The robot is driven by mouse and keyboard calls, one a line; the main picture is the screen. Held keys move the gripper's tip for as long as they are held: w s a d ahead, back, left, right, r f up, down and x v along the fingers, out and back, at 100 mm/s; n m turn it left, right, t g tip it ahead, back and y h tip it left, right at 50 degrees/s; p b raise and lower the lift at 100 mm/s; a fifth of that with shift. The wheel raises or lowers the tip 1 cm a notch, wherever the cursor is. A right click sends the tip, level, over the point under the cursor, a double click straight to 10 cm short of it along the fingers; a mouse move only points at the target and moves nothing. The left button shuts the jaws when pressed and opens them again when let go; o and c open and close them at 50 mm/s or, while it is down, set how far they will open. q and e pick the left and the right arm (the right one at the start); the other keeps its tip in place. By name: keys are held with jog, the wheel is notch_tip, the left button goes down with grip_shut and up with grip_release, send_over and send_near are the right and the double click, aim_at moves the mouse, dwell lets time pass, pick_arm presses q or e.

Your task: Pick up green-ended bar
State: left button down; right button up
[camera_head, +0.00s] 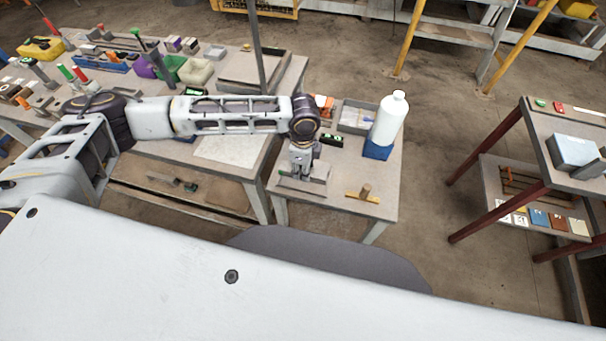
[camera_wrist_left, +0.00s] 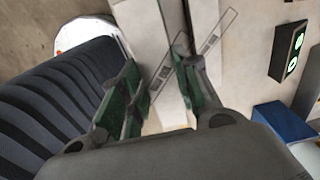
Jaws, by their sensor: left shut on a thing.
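My left gripper (camera_head: 302,171) reaches down to a grey slotted block (camera_head: 317,181) on the small table. In the left wrist view, my left gripper (camera_wrist_left: 160,82) has green surfaces at both fingers, and a pale grey bar-like piece (camera_wrist_left: 150,35) runs between them. The gripper is shut on this piece. Whether the piece touches the block below cannot be told. I cannot make out a green end on it; the fingers hide part of it. My right gripper is not in view.
Close by are a black box with green lights (camera_head: 332,140), a grey tray (camera_head: 356,117) and a wooden peg on a yellow strip (camera_head: 364,192). A cluttered bench is at the left.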

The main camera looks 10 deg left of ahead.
pick_arm(q)
jog(key=shift+r, duration=2)
